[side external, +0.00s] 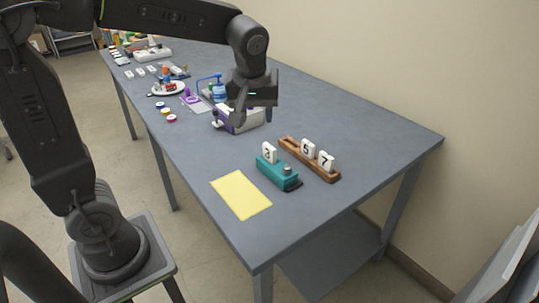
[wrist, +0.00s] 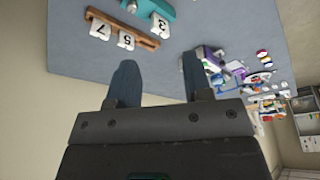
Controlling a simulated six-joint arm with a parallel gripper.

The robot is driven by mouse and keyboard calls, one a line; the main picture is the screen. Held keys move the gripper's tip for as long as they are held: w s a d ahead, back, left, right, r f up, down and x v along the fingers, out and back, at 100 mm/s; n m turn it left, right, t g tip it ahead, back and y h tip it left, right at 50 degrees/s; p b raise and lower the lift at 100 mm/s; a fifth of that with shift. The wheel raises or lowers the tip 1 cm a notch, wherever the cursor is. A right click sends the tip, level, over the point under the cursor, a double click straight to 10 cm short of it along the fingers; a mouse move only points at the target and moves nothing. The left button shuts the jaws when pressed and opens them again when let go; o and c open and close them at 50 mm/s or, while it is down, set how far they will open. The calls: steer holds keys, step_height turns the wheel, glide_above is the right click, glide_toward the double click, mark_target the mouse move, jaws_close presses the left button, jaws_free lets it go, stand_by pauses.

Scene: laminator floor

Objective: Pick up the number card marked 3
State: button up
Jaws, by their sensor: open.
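The white number card marked 3 (side external: 269,152) stands upright on a teal block-like holder (side external: 275,173) near the front right of the table. In the wrist view the card (wrist: 160,24) shows at the top, with the teal holder (wrist: 143,8) beside it. My gripper (side external: 255,112) is above the table, farther back than the card and apart from it. In the wrist view its two dark fingers (wrist: 158,80) are spread with nothing between them.
A wooden rack (side external: 310,160) behind the teal holder bears cards marked 5 (side external: 308,148) and 7 (side external: 327,161). A yellow sheet (side external: 241,195) lies in front. A white and purple device (side external: 240,124) stands under my gripper. Small spools (side external: 166,112) and other items lie farther back.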

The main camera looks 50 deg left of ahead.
mark_target(271, 147)
steer(key=w+a+f+n+g+y, duration=0.2)
steer(key=w+a+f+n, duration=0.3)
steer(key=w+f+n, duration=0.45)
steer(key=shift+m, duration=0.75)
steer(key=x, duration=0.8)
steer(key=w+x, duration=0.1)
steer(key=x, duration=0.3)
steer(key=shift+w+a+f, duration=0.1)
steer(key=shift+a+f, duration=0.1)
steer(key=shift+a, duration=0.2)
jaws_close()
